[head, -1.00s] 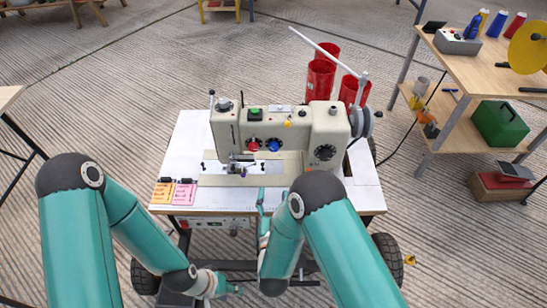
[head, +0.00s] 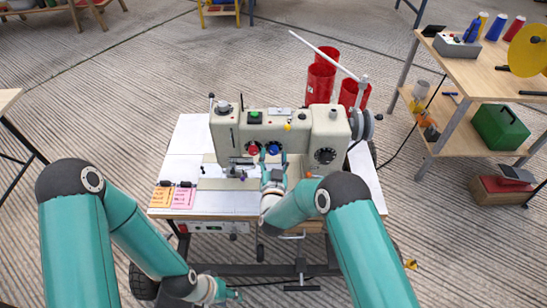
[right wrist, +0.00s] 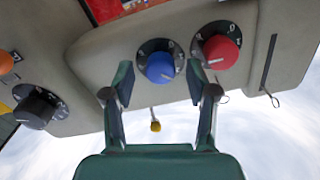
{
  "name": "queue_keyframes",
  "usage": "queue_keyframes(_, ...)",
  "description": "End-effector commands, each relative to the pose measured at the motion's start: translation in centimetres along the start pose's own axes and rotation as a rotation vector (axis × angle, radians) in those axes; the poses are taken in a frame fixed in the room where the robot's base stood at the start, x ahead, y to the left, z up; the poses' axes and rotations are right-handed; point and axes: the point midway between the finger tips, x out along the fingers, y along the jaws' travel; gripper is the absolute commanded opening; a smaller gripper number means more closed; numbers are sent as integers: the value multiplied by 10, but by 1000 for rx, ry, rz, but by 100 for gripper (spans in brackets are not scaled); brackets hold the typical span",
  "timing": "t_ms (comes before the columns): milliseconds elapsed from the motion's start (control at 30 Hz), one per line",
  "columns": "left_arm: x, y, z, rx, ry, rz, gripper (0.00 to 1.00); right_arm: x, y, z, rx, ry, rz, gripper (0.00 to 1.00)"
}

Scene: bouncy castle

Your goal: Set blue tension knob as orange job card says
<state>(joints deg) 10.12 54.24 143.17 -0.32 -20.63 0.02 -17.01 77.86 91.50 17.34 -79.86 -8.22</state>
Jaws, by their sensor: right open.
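The blue tension knob (head: 273,149) is on the front of the cream sewing machine (head: 228,130). In the right wrist view the blue knob (right wrist: 160,67) has a pale pointer line on a numbered dial, and no finger touches it. My right gripper (head: 272,172) is just below the knob; its two open fingers (right wrist: 158,85) show below and to either side of it. The orange job card (head: 160,197) lies at the table's front left; its writing is too small to read. My left gripper (head: 232,294) hangs low in front of the table; its fingers are too small to judge.
A red knob (head: 253,150) sits beside the blue one, and also shows in the right wrist view (right wrist: 220,50). A black dial (head: 325,156) is further right. A pink card (head: 183,198) lies beside the orange one. Red thread cones (head: 321,82) stand behind the machine.

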Motion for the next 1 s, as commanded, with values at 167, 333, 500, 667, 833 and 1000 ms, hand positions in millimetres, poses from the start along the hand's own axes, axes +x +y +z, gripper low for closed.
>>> queue_keyframes(167,0,0,0,0,0,0,40,1,0,0,0,-1,0,57)
queue_keyframes(333,0,0,0,0,0,0,40,1,0,0,0,-1,-1,44)
queue_keyframes(500,0,0,0,0,0,0,40,1,0,0,0,-1,-1,16)
queue_keyframes(667,0,0,0,0,0,0,40,0,0,0,0,-1,0,0)
queue_keyframes(833,2,-1,0,0,0,0,40,0,0,1,12,-1,0,0)
queue_keyframes(1000,10,-4,0,0,0,0,40,1,0,3,62,0,0,0)
